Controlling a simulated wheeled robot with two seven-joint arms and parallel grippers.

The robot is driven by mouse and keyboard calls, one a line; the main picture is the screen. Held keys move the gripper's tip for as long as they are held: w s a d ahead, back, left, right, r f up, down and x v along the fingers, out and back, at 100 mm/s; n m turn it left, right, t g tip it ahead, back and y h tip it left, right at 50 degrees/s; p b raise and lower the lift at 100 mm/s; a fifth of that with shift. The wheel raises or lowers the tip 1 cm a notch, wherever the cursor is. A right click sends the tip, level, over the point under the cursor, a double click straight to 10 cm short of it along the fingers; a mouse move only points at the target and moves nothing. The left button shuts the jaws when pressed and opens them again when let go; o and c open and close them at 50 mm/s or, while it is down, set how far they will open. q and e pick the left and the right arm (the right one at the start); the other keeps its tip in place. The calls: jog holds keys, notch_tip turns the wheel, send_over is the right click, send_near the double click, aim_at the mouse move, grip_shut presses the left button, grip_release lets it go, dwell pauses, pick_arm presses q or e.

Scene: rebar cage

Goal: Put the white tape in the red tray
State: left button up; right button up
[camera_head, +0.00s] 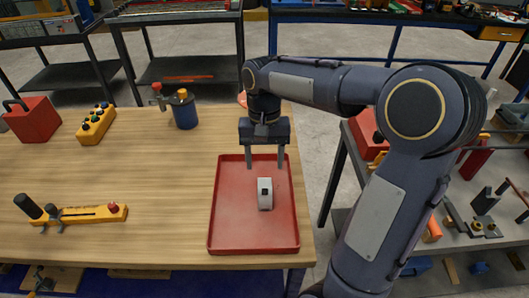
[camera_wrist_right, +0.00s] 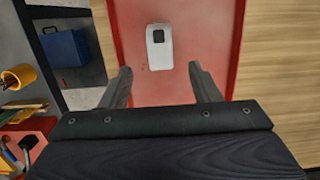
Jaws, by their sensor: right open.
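The white tape (camera_head: 265,190) lies inside the red tray (camera_head: 228,235), near its middle and a little to the right. It is a small white piece with a dark square on it. The tray rests on the right end of the wooden table. My right gripper (camera_head: 265,166) is open and empty above the far part of the tray, with its fingers pointing down. In the right wrist view the tape (camera_wrist_right: 159,55) lies on the red tray floor (camera_wrist_right: 195,25), beyond the open fingertips and apart from them. My left gripper does not show.
On the wooden table (camera_head: 150,210) stand a blue can (camera_head: 185,112), a yellow button box (camera_head: 96,124), a red container (camera_head: 32,120) and a yellow tool with a dark handle (camera_head: 75,214). A cluttered grey bench (camera_head: 460,220) stands to the right. The table's middle is clear.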

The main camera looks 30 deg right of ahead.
jog(key=s+a+n+t+y, duration=0.1)
jog(key=s+a+n+t, duration=0.1)
jog(key=s, duration=0.6)
jog(key=s+a+n+t+y, duration=0.1)
jog(key=s+a+n+t, duration=0.1)
jog(key=s+a+t, duration=0.3)
jog(key=s, duration=0.3)
jog(key=shift+s+a+f+n+y, duration=0.15)
jog(key=shift+s+f+n+y, duration=0.1)
jog(key=shift+f+n+y, duration=0.15)
dwell(0.3)
